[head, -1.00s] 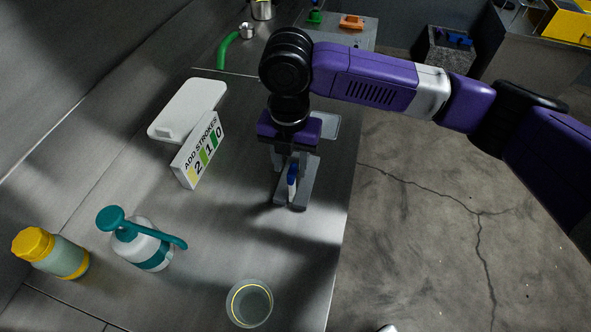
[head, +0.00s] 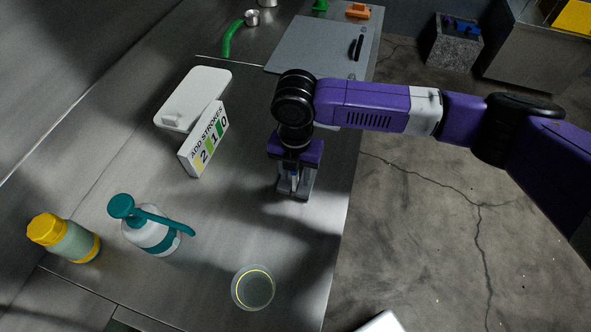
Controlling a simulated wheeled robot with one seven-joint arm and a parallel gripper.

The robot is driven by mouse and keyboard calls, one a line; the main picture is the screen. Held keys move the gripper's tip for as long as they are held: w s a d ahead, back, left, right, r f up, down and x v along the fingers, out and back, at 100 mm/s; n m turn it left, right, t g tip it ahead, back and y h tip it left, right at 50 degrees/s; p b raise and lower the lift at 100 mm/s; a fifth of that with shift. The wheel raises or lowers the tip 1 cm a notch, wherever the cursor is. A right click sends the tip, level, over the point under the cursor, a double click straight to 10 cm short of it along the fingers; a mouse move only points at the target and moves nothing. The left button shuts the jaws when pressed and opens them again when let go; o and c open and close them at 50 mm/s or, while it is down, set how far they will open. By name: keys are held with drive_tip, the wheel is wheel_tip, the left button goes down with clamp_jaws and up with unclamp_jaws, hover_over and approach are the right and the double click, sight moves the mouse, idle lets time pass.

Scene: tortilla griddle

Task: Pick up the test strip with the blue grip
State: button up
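My gripper (head: 295,183) points down low over the steel counter, near its right edge. A small strip with a blue and white part (head: 295,181) shows between the gripper's grey fingers. The fingers and the grey holder below overlap in the picture. I cannot tell whether the fingers touch the strip or stand apart from it. Most of the strip is hidden by the gripper.
A teal-topped pump bottle (head: 150,237), a yellow-capped bottle (head: 72,243) and a clear cup (head: 253,288) stand nearer. The griddle (head: 312,45) lies behind.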

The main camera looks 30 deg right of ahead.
clamp_jaws()
drive_tip(key=shift+r, duration=0.15)
wheel_tip(320, 180, up, 20)
drive_tip(key=b, duration=0.2)
drive_tip(key=shift+b, duration=0.4)
drive_tip(key=c, duration=0.6)
unclamp_jaws()
clamp_jaws()
